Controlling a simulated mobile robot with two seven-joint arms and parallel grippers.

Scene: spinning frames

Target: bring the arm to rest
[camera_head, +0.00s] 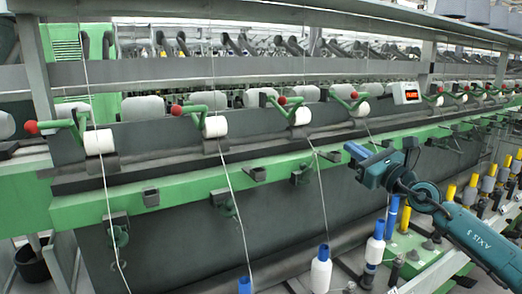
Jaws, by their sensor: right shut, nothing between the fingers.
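My right arm (470,228) comes in from the lower right, teal in colour. Its gripper (352,152) points up and left, in front of the green rail of the spinning frame (150,196). The gripper is shut with nothing in it. It appears apart from the white yarn packages, though the depth is hard to judge. My left gripper is not in view.
White packages (215,126) sit in green holders with red knobs (31,127) along the frame. Threads run down to bobbins (320,272) at the bottom. A dark bucket (33,265) is at lower left.

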